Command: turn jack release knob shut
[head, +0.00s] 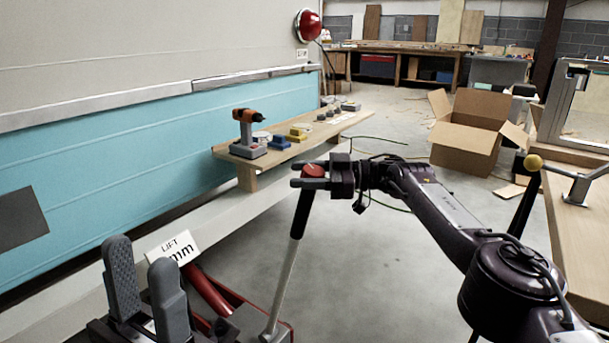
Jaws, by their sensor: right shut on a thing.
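The jack's handle (288,258) rises tilted from the red jack (200,287) at the bottom of the head view. It has a grey shaft, a black grip and a red knob (313,170) at its top. My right gripper (302,174) comes in from the right and is shut on the red knob, one finger on each side. My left gripper (142,252) is at the lower left with its two grey fingers pointing up, apart and empty. It hides part of the jack.
A white "LIFT mm" sign (173,247) stands by the camper's lower edge. A low wooden bench (247,166) with an orange drill (247,126) and small items runs along the teal camper side. An open cardboard box (465,150) is on the floor. A wooden table edge is at right.

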